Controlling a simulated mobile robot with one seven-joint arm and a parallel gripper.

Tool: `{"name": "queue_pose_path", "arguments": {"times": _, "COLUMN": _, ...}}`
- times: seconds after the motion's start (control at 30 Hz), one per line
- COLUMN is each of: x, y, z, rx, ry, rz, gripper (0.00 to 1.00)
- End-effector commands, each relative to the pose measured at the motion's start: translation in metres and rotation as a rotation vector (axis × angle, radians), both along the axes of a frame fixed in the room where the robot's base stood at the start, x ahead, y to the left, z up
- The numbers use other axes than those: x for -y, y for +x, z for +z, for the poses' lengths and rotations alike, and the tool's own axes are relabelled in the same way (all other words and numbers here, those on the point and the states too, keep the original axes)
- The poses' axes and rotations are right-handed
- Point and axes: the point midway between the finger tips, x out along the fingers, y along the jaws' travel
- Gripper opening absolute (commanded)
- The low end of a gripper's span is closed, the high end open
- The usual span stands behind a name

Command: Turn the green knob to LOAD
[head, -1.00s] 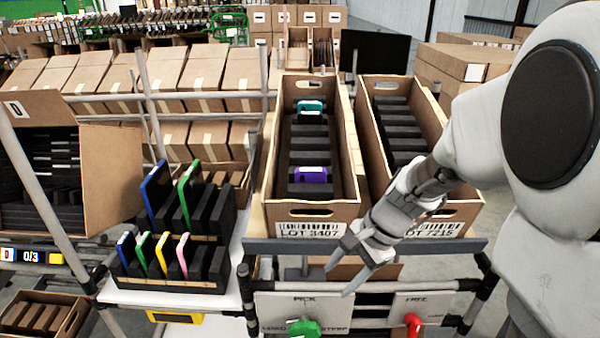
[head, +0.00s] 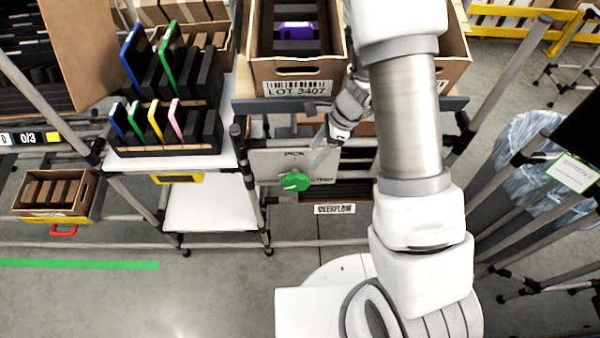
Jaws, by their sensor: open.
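The green knob (head: 295,181) sits on a pale panel (head: 265,163) on the front of the rack, below the carton marked LOT 3407. Lettering shows above it and to its right; the label to its left is hard to read in this view. My gripper (head: 318,158) is open and empty, just above and to the right of the knob, with its fingers pointing down toward it. A small gap shows between the fingertips and the knob in the picture; the depth between them is hard to judge. My arm hides the panel's right neighbour.
The LOT 3407 carton (head: 296,75) holds a purple item (head: 296,30) above the panel. A rack of coloured tablets (head: 165,140) stands to the left. An OVERFLOW label (head: 335,209) is below the knob. A clear plastic bag (head: 530,150) hangs at right.

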Motion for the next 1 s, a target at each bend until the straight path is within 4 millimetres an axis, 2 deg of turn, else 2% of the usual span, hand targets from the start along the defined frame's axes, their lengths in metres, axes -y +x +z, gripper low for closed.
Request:
{"name": "queue_pose_path", "arguments": {"times": 0.03, "x": -0.005, "y": -0.001, "z": -0.012, "rx": -0.004, "ry": 0.000, "rz": 0.002, "gripper": 0.60}}
{"name": "queue_pose_path", "arguments": {"times": 0.2, "x": -0.018, "y": 0.000, "z": -0.047, "rx": -0.004, "ry": -0.001, "rz": 0.002, "gripper": 0.60}}
{"name": "queue_pose_path", "arguments": {"times": 0.5, "x": -0.038, "y": 0.001, "z": -0.092, "rx": -0.001, "ry": 0.001, "rz": 0.002, "gripper": 0.60}}
{"name": "queue_pose_path", "arguments": {"times": 0.7, "x": -0.043, "y": 0.002, "z": -0.104, "rx": 0.001, "ry": 0.000, "rz": 0.002, "gripper": 0.60}}
{"name": "queue_pose_path", "arguments": {"times": 1.0, "x": -0.044, "y": 0.002, "z": -0.105, "rx": 0.002, "ry": 0.000, "rz": 0.001, "gripper": 0.60}}
